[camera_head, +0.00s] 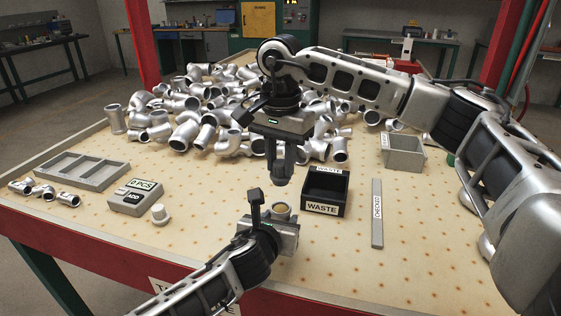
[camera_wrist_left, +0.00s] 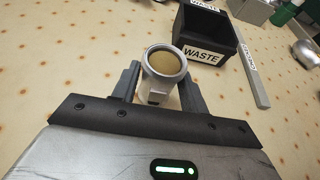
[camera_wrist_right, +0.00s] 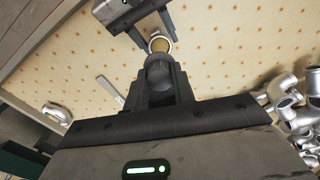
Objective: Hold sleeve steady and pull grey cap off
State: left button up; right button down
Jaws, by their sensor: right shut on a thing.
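The sleeve, a pale metal tube with a tan open top, stands upright between the fingers of my left gripper (camera_wrist_left: 160,88). It shows in the left wrist view (camera_wrist_left: 148,92) and the head view (camera_head: 281,208). The left fingers close on it from both sides, above the table. My right gripper (camera_wrist_right: 160,88) points down above the sleeve. It is shut on the grey cap (camera_wrist_right: 158,68), a rounded dark grey piece at its fingertips. In the head view a gap shows between the right fingertips (camera_head: 283,180) and the sleeve; the cap is mostly hidden there.
A black waste bin (camera_head: 327,208) stands just right of the grippers. Several metal pipe fittings (camera_head: 185,135) cover the back.

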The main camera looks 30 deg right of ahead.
pick_arm(q)
jog(key=o, duration=0.4)
jog(key=shift+a+f, duration=0.1)
jog(key=shift+f, duration=0.25)
jog(key=shift+o, duration=0.2)
jog(key=shift+r, duration=0.15)
jog(key=shift+r, duration=0.1)
jog(key=v, duration=1.2)
